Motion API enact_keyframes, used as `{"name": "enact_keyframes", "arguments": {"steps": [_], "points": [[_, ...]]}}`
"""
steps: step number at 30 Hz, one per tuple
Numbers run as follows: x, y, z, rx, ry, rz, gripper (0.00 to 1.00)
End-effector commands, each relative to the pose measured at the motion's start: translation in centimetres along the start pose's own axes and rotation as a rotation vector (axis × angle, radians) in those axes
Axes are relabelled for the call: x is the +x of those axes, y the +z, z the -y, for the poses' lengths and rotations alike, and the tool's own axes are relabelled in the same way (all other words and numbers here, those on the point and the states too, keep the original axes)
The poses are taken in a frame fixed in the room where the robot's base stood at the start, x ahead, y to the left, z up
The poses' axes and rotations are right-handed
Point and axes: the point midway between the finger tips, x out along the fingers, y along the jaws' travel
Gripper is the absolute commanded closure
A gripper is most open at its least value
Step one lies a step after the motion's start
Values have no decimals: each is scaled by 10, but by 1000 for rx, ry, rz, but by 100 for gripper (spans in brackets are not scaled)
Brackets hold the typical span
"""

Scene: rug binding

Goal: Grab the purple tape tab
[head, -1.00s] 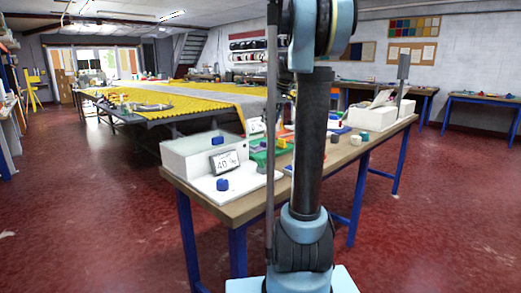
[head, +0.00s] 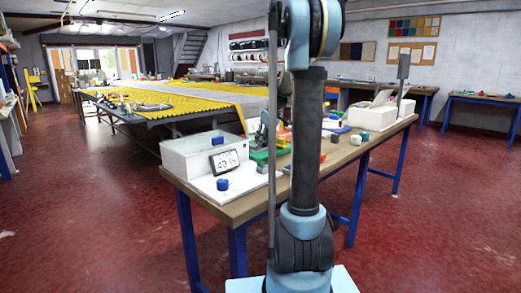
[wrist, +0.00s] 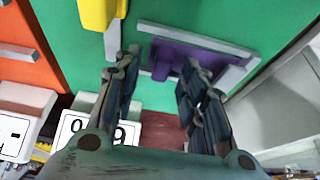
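In the wrist view a purple tape tab (wrist: 190,53) lies against a green board (wrist: 75,55), between pale grey bars, with a small knob sticking out toward me. My gripper (wrist: 161,62) is open, its two dark fingers spread. The fingertips are close to the tab, the left one to the left of the knob and the right one overlapping the tab's lower right part. I cannot tell whether they touch it. In the head view my arm column hides much of the workbench's middle, and I cannot pick out the purple tab there.
A yellow tab (wrist: 97,12) is on the green board to the left, near an orange panel (wrist: 22,45). A white digit display (wrist: 75,130) is below. In the head view a blue block (head: 222,184) and a clear-walled box (head: 195,153) stand on the workbench (head: 250,206).

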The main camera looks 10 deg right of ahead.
Motion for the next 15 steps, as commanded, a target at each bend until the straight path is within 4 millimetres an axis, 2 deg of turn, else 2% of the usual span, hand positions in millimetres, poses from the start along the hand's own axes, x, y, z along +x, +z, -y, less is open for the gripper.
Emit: {"name": "enact_keyframes", "arguments": {"steps": [8, 13, 15], "points": [[3, 0, -1, 1, 1, 0, 62], [2, 1, -1, 2, 1, 0, 100], [2, 1, -2, 2, 1, 0, 100]]}}
